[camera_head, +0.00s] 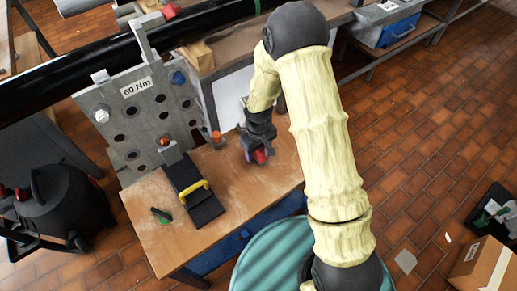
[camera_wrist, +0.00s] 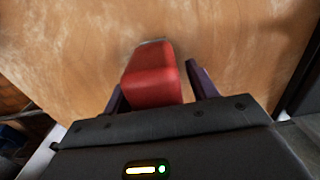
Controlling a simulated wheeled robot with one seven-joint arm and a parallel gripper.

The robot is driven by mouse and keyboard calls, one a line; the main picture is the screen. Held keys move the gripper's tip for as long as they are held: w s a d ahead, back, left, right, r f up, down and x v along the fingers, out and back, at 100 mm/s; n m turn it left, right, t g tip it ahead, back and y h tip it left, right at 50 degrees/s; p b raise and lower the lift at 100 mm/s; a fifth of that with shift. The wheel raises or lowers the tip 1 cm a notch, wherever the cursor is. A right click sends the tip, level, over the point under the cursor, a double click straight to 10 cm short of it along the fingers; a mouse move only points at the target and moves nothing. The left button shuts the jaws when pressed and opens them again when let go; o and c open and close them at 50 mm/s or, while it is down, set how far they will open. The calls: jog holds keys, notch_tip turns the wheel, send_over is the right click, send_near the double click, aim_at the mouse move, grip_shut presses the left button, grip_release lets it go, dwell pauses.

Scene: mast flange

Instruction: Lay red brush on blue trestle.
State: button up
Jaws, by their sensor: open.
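A red block-shaped thing, which looks like the red brush (camera_wrist: 151,75), sits between the fingers of my gripper (camera_wrist: 158,90) in the wrist view. Its far end has a thin grey edge. In the head view the red brush (camera_head: 260,156) shows as a small red patch at my gripper (camera_head: 256,150), over the right part of the wooden bench top. My gripper is open around it. I cannot tell whether the brush touches the wood. The bench has a blue frame (camera_head: 222,250) below its top, which may be the blue trestle.
A grey plate marked 60 Nm (camera_head: 138,112) stands at the bench's back left. A black block with a yellow handle (camera_head: 193,190) and a small black-green item (camera_head: 161,215) lie on the bench. A blue bin (camera_head: 398,30) sits on a back shelf.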

jog(key=shift+r, duration=0.1)
notch_tip(320, 180, up, 18)
jog(key=p, duration=0.1)
jog(key=shift+w+p, duration=0.15)
jog(key=shift+p, duration=0.25)
jog(key=shift+d, duration=0.15)
dwell(0.4)
jog(key=s+d+r+m+t, duration=0.2)
jog(key=s+d+r+m, duration=0.2)
jog(key=s+d, duration=0.8)
jog(key=d+m, duration=0.1)
jog(key=m, duration=0.1)
jog(key=shift+s+d+m+t, duration=0.15)
jog(key=shift+s+m+t, duration=0.15)
jog(key=shift+s+m, duration=0.1)
